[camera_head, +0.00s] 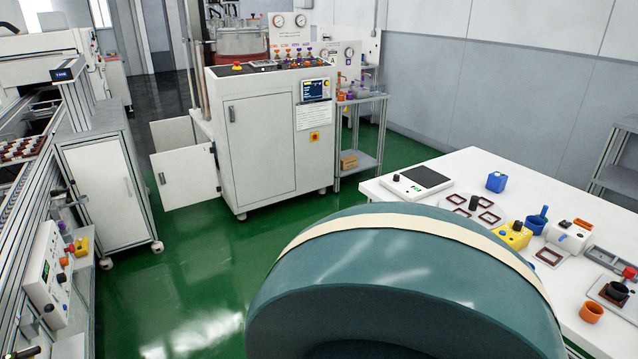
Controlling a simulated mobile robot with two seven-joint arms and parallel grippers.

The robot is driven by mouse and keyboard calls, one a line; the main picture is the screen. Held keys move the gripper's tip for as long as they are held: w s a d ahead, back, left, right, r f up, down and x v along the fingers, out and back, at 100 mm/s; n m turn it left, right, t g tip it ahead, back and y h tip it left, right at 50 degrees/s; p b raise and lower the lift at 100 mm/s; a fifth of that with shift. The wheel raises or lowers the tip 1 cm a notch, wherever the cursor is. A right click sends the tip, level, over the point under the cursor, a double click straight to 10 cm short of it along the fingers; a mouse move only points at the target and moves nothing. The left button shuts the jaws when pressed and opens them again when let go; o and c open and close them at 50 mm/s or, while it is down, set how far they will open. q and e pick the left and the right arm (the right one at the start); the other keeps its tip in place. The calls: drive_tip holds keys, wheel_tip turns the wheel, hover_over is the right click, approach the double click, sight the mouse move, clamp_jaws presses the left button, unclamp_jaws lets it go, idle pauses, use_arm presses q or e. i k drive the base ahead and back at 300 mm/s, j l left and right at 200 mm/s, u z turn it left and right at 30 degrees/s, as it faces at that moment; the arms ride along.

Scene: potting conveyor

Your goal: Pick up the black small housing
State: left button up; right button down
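Neither gripper shows in the head view. I cannot tell for sure which of these black pieces is the small housing. A large teal rounded shape with a cream band fills the lower middle and hides the table's near left part.
The table also holds a flat device with a black top (420,180), a blue block (496,181), a yellow box (513,236), a blue cup (536,222) and an orange cup (592,312). A white cabinet machine (262,140) stands behind. Green floor (185,260) is open at left.

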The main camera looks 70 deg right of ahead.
sight(616, 292)
drive_tip(key=z, duration=3.65)
